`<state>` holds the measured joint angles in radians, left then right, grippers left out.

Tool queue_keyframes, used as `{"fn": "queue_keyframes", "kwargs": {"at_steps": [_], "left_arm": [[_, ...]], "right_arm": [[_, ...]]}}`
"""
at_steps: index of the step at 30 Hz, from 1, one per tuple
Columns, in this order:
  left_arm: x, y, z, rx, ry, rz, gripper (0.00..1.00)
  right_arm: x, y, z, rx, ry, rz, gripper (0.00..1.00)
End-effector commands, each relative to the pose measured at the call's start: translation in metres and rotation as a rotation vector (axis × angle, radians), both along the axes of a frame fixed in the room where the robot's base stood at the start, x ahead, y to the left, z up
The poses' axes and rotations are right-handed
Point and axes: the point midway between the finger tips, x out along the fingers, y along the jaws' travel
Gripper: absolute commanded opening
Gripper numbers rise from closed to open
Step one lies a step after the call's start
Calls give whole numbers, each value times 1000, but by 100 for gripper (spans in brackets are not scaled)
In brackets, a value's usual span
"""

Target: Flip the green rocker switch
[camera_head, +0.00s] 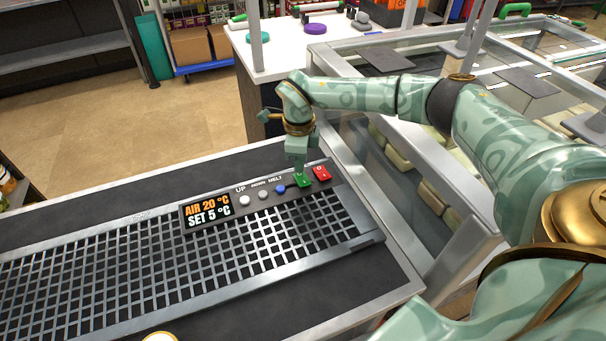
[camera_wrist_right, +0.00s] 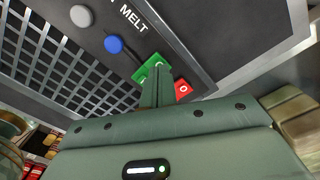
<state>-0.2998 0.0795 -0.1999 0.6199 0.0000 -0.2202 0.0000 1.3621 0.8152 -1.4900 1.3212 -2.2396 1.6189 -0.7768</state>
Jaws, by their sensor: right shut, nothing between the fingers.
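The green rocker switch (camera_head: 303,181) sits on the control panel, between the blue button and the red switch. It also shows in the right wrist view (camera_wrist_right: 150,68), partly covered by my fingers. My right gripper (camera_head: 297,172) is shut and empty, pointing down with its fingertips right at the green switch. In the right wrist view the closed fingertips (camera_wrist_right: 157,72) overlap the switch; I cannot tell whether they press on it. My left gripper is not in view.
The red switch (camera_head: 322,173) is close beside the green one. The blue button (camera_head: 280,188), white button (camera_head: 244,200) and display (camera_head: 208,210) lie to the left on the panel. A metal grille (camera_head: 150,260) lies in front. A glass-topped case stands at right.

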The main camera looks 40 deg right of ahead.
Motion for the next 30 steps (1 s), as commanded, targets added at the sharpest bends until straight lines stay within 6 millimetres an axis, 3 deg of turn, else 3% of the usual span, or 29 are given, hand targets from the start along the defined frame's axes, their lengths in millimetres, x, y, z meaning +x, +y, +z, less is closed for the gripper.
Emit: {"fn": "queue_keyframes", "kwargs": {"at_steps": [1,15,30], "left_arm": [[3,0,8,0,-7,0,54],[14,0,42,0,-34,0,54],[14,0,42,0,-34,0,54]], "right_arm": [[0,0,11,0,-4,0,0],[1,0,55,2,-4,0,0],[1,0,54,1,-1,1,0]]}}
